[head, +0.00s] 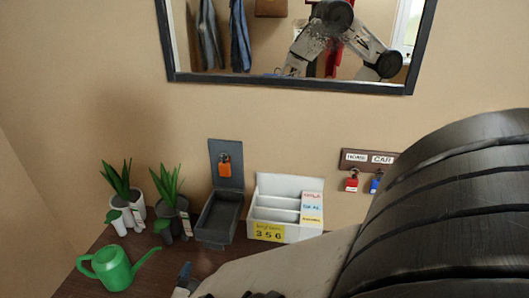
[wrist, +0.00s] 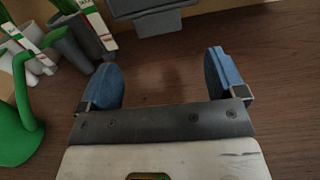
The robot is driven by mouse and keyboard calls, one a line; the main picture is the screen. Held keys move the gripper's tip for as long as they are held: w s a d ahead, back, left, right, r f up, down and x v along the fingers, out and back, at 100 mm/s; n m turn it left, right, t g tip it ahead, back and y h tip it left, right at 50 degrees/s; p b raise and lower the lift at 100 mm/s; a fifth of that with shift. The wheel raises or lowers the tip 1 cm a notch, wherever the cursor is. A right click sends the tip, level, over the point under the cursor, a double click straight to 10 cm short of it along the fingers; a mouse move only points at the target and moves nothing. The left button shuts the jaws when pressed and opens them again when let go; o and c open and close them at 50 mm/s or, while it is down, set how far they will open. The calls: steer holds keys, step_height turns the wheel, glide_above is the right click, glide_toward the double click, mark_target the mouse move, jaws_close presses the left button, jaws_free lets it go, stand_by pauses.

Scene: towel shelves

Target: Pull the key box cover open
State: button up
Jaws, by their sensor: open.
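The dark grey key box (head: 219,218) is against the wall at the back of the dark wooden tabletop. Its flat back panel (head: 226,150) stands upright, with an orange padlock-shaped item hanging on it. The lower part juts forward like an open tray, and its inside shows. In the wrist view, the lower part of a grey box (wrist: 157,20) shows at the top edge, beyond the fingertips. My gripper (wrist: 163,72) is open, with blue fingertips wide apart and bare tabletop between them. It is in front of the box, not touching it. In the head view, my arm hides most of the gripper.
A green watering can (head: 110,268) and potted plants (head: 168,205) stand to the left of the box. A white letter organizer (head: 285,207) is close on its right. A key rack (head: 368,160) with red and blue padlocks and a mirror (head: 290,85) hang on the wall.

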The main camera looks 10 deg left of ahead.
mark_target(214, 248)
steer(key=shift+f+n, duration=0.1)
steer(key=shift+n, duration=0.2)
steer(key=shift+w, duration=0.15)
steer(key=shift+w, duration=3.75)
steer(key=c, duration=1.3)
steer(key=shift+s+r+g, duration=0.25)
steer(key=shift+r+g, duration=0.3)
steer(key=shift+r, duration=0.4)
steer(key=shift+s+r+g, duration=0.25)
steer(key=shift+r+g, duration=0.3)
steer(key=shift+r, duration=0.4)
